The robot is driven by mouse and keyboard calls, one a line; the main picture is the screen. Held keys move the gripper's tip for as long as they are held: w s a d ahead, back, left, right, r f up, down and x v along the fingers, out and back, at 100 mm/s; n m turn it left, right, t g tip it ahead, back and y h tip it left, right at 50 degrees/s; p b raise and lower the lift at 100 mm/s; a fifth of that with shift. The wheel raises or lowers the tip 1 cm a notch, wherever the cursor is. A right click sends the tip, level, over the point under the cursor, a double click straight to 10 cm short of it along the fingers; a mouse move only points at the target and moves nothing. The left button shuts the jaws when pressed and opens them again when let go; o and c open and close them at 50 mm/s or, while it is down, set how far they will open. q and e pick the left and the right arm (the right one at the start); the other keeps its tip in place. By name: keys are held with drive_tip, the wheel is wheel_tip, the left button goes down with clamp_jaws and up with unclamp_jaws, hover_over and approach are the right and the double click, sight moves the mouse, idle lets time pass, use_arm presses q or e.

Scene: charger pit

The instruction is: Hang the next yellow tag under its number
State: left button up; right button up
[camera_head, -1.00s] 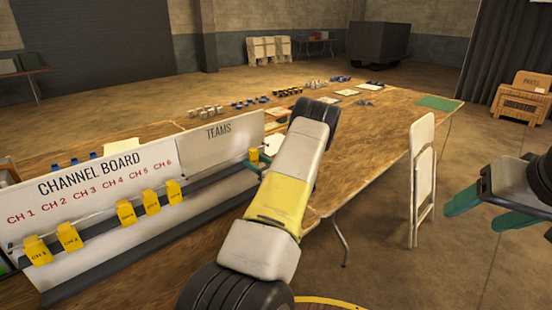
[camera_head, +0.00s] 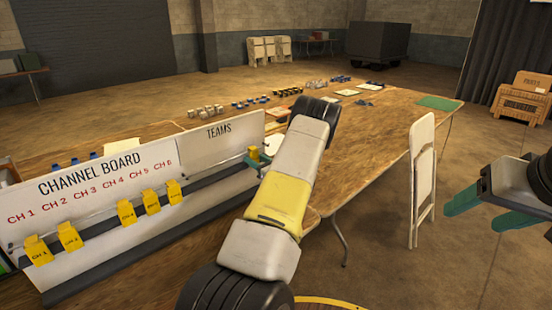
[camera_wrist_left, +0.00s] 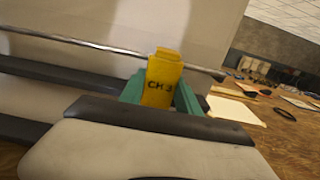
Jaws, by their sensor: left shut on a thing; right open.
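My left gripper (camera_head: 255,160) is shut on a yellow tag (camera_head: 254,152) in front of the right end of the TEAMS panel. In the left wrist view the tag (camera_wrist_left: 163,80) reads CH 3 and stands upright between the teal fingers (camera_wrist_left: 161,95). The rail (camera_wrist_left: 100,45) passes behind it; I cannot tell if they touch. On the channel board (camera_head: 90,180), yellow tags hang at CH 1 (camera_head: 38,250), CH 2 (camera_head: 70,237) and below CH 4 (camera_head: 126,212), CH 5 (camera_head: 151,202) and CH 6 (camera_head: 174,192). The third place is bare. My right gripper (camera_head: 475,208) is open and empty.
The long wooden table (camera_head: 390,125) behind the board holds rows of small items and papers. A white folding chair (camera_head: 422,180) stands at its right side. A wooden crate (camera_head: 519,102) is at the far right. The floor between chair and crate is clear.

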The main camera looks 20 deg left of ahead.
use_arm(q)
drive_tip(key=shift+r, duration=0.55)
drive_tip(key=v, duration=1)
idle(0.4)
